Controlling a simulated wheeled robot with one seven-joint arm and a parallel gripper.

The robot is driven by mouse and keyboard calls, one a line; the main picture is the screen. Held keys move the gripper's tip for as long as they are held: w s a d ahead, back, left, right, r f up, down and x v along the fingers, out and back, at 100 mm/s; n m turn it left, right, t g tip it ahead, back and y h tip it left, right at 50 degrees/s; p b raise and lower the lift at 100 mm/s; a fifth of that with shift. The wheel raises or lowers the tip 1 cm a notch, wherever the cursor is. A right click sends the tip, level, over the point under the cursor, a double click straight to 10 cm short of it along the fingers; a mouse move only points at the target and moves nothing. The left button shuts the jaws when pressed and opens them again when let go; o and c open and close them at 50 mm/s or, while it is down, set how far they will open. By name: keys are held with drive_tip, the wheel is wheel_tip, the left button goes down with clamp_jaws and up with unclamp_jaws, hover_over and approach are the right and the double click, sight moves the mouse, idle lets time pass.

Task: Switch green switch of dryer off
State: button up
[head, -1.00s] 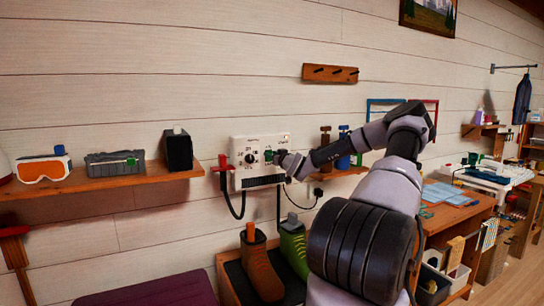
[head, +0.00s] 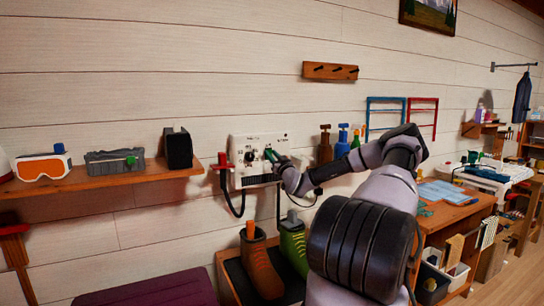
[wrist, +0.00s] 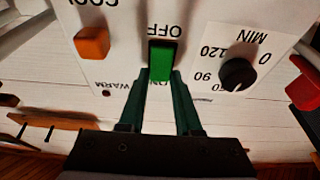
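The dryer (head: 240,178) is a white wall box with dials. In the wrist view its panel (wrist: 190,15) appears upside down. The green switch (wrist: 162,48) sits between the printed words OFF and ON, with ON on the side nearer my gripper. Its lower part looks brighter; which side is pressed in, I cannot tell. My gripper (wrist: 161,78) has its two dark green fingers apart, one at each side of the switch's ON end. Contact is unclear. In the head view my gripper (head: 272,158) points up at the panel from below right and hides the switch.
An orange switch (wrist: 92,43), a black dial (wrist: 238,74) and a red part (wrist: 304,92) flank the green switch. A wooden shelf (head: 100,182) with goggles is at the left. Boots (head: 262,265) stand below.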

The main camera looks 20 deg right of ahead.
drive_tip(key=o, duration=0.4)
drive_tip(key=shift+s, duration=0.1)
drive_tip(key=v, duration=1)
drive_tip(key=shift+s+f, duration=0.15)
drive_tip(key=shift+s, duration=0.15)
